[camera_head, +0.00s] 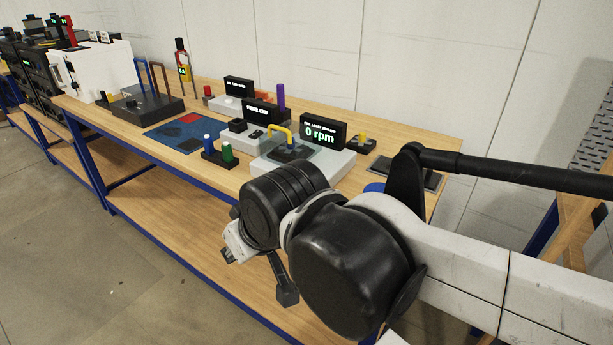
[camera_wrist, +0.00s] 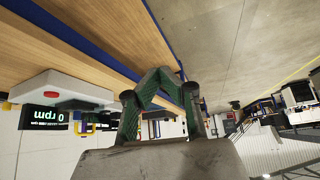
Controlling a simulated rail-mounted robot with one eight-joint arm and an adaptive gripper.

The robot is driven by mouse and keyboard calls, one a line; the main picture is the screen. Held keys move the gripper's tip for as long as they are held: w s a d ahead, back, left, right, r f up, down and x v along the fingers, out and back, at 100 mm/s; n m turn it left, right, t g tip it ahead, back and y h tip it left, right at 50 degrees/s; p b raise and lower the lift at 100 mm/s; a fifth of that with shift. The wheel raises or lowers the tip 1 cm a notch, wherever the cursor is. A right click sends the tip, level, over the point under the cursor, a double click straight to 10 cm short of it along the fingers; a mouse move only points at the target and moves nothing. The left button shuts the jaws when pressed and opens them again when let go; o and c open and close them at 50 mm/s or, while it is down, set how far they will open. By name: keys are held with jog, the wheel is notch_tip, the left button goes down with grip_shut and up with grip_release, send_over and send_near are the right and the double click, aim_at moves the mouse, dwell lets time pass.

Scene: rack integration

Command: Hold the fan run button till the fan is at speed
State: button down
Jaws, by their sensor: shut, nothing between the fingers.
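A grey box (camera_head: 338,165) on the bench carries a black display (camera_head: 321,131) reading 0 rpm. My gripper (camera_wrist: 160,74) is shut and empty, apart from the box, around the bench's front edge. In the head view my wrist hides the box's near side and the fingers are unclear.
The wooden bench (camera_head: 182,163) holds a blue mat (camera_head: 170,134), green and blue knobs on a black base (camera_head: 220,156), other display units (camera_head: 261,110) and a black tray unit (camera_head: 145,106) further left. Open floor lies in front of the bench.

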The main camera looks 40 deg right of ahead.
notch_tip(320, 180, up, 6)
jog(key=m+g+h+p, duration=0.8)
jog(key=m+h+p, duration=0.15)
jog(key=p, duration=0.95)
send_over(314, 175)
jog(key=shift+r+m, duration=0.15)
jog(key=shift+m, duration=0.1)
notch_tip(314, 175, down, 8)
jog(key=b, duration=0.5)
jog(key=shift+f+b, duration=0.4)
jog(key=shift+b, duration=0.15)
jog(key=shift+f, duration=0.1)
